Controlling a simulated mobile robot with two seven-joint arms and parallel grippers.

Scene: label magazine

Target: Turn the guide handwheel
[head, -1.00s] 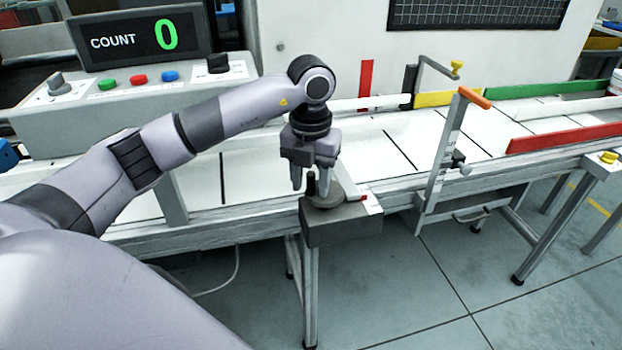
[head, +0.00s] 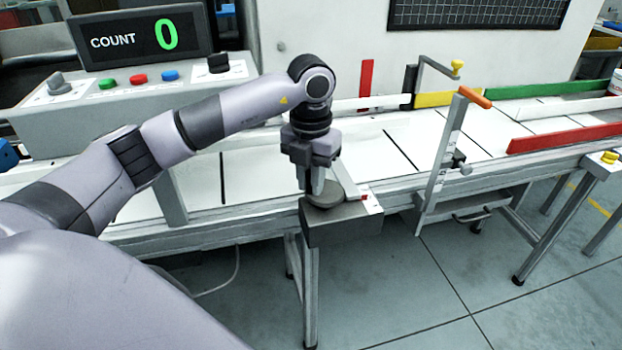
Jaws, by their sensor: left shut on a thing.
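The guide handwheel (head: 328,200) is a small round grey disc on top of a grey block (head: 340,226) at the front edge of the conveyor. My left gripper (head: 311,186) points straight down over the left part of the wheel. Its fingers are close together, shut on the wheel's upright dark knob, which they hide in this view. Part of the wheel's rim shows to the right of the fingers. My right gripper is out of view.
A white conveyor (head: 260,180) runs across the view, with a red guide rail (head: 565,137) at the right. An upright bracket with an orange handle (head: 474,97) stands right of the wheel. A control box with a COUNT display (head: 140,40) reading 0 stands at the back left.

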